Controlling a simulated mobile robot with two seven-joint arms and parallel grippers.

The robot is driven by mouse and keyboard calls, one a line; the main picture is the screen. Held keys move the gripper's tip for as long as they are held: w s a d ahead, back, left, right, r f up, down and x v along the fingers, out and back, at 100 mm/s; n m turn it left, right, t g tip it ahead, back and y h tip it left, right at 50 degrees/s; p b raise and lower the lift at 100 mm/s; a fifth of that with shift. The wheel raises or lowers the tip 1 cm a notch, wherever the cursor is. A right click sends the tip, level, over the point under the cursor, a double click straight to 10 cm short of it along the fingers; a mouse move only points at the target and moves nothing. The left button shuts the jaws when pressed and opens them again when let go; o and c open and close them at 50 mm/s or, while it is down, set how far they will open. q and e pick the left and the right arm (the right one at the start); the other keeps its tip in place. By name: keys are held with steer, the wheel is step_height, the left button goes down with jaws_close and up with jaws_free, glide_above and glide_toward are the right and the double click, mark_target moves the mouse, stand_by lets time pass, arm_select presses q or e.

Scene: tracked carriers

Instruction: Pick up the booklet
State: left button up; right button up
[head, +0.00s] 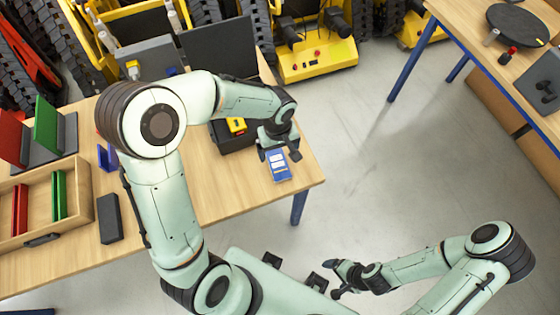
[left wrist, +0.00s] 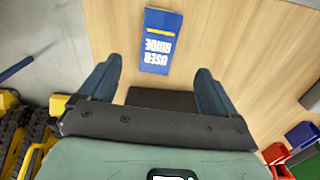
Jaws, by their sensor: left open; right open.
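The booklet (head: 278,167) is blue with white text and lies flat on the wooden table near its right corner. In the left wrist view the booklet (left wrist: 160,40) reads "USER GUIDE" and lies beyond my fingertips, between their lines. My left gripper (head: 279,150) is above the table at the booklet's far end, and its fingers cover a little of it. In the left wrist view my left gripper (left wrist: 158,78) is open with nothing between its fingers. My right gripper (head: 337,281) is open and empty, low over the floor, away from the table.
A dark tray (head: 228,140) with a yellow item (head: 236,125) stands beside my left gripper. A wooden box (head: 80,208) with red and green booklets and a black block (head: 109,218) are on the left of the table (head: 225,200). Yellow tracked machines (head: 312,60) stand behind it.

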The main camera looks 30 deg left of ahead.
arm_select(q)
glide_above(278, 164)
steer(key=f, duration=0.4)
steer(key=shift+s+d, duration=0.15)
steer(key=shift+s, duration=0.15)
steer(key=shift+w+f, duration=0.2)
steer(key=shift+f, duration=1.2)
steer(key=shift+w+f, duration=0.15)
steer(key=shift+f, duration=1.2)
steer(key=c, duration=1.2)
steer(key=shift+r, duration=0.1)
